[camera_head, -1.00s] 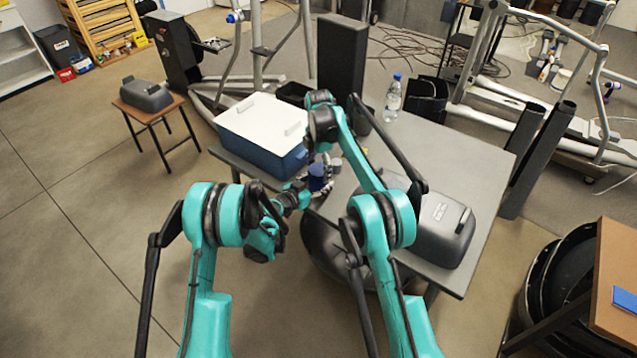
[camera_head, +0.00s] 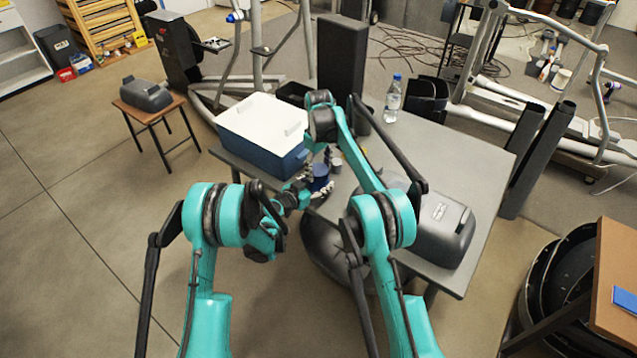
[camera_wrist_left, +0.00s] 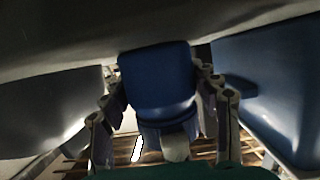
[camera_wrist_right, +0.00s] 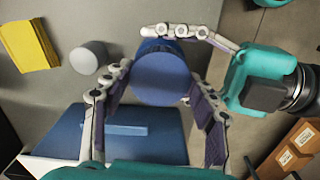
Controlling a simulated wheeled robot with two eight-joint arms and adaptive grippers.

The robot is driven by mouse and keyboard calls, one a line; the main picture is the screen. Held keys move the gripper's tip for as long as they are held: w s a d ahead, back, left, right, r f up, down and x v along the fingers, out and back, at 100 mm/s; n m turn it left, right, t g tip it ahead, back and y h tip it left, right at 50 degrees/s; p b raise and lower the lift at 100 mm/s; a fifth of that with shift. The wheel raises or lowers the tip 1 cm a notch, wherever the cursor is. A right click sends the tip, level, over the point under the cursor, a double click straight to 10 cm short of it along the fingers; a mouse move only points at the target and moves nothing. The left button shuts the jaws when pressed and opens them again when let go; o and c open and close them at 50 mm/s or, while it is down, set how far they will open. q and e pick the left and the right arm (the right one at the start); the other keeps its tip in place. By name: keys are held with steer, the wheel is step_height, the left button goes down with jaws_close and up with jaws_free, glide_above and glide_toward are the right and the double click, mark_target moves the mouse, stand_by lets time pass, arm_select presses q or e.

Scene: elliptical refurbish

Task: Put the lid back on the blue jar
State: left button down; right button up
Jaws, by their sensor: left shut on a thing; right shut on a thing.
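The blue jar (camera_head: 320,184) is above the front edge of the table, held from the left by my left gripper (camera_head: 303,188). In the left wrist view, the jar (camera_wrist_left: 155,85) sits between the two left fingers (camera_wrist_left: 157,68), which are shut on it. In the right wrist view, a round blue lid (camera_wrist_right: 165,80) faces the camera between the right fingers (camera_wrist_right: 160,72), which are shut on its sides. The lid is over the jar, whose darker edge shows behind it. Whether the lid is seated or slightly apart cannot be told. Left fingers show at its far side.
A blue cooler with a white top (camera_head: 262,122) stands close on the left. A small grey cylinder (camera_wrist_right: 90,57) and a yellow cloth (camera_wrist_right: 30,45) lie on the table (camera_head: 478,150). A bottle (camera_head: 393,100) and a grey case (camera_head: 440,230) stand farther right.

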steer(key=m, duration=0.9)
steer(key=shift+m, duration=0.4)
steer(key=m, duration=1)
steer(key=o, duration=1.3)
steer(key=shift+c, duration=0.2)
steer(key=shift+r, duration=2.25)
